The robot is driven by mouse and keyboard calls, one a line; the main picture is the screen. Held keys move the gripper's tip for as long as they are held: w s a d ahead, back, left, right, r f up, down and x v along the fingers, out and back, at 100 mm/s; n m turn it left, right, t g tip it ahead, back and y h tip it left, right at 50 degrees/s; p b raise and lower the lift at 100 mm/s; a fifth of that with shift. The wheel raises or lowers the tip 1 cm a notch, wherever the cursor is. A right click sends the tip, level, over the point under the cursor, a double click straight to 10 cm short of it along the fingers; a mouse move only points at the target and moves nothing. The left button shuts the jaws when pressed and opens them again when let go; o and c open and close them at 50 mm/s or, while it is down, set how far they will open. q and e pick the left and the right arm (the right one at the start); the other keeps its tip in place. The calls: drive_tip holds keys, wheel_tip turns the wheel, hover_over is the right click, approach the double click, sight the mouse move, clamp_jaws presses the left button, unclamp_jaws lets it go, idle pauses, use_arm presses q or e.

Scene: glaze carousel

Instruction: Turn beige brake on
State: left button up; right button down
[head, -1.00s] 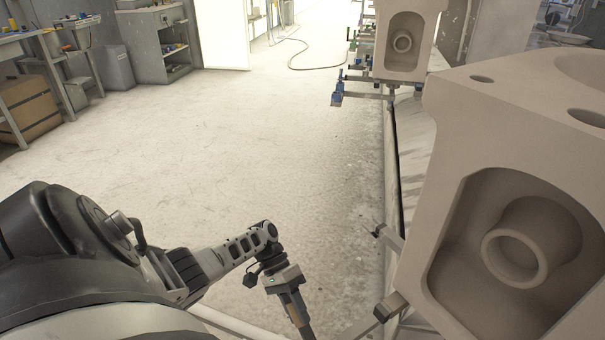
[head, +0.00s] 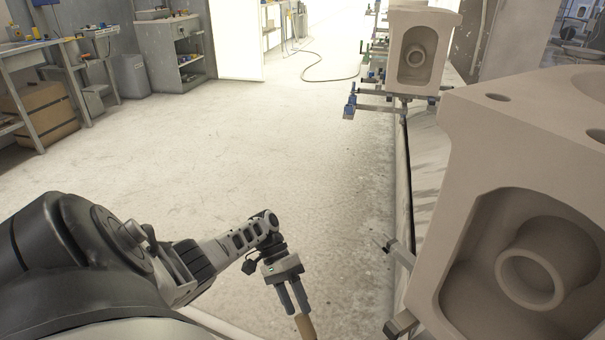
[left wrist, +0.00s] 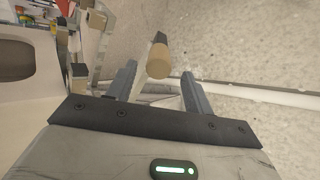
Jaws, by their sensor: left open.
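The beige brake handle (head: 306,327) shows at the bottom edge of the head view, just below my left gripper (head: 294,309). Only its top part is in that view. In the left wrist view the beige round end of the handle (left wrist: 159,61) lies between the tips of my open left fingers, with a gap on each side. Its lever runs away behind it. I cannot tell from these frames whether the brake is on or off. My right gripper is in neither view.
A large beige ceramic piece (head: 455,150) stands close on the right, with metal bracket ends (head: 401,324) sticking out beside it. Another ceramic piece (head: 425,18) stands farther back. Open floor (head: 250,140) lies in the middle; a workbench (head: 35,50) is far left.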

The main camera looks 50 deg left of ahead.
use_arm(q)
drive_tip(key=b+v, duration=0.1)
drive_tip(key=v, duration=0.9)
drive_tip(key=shift+a, duration=0.1)
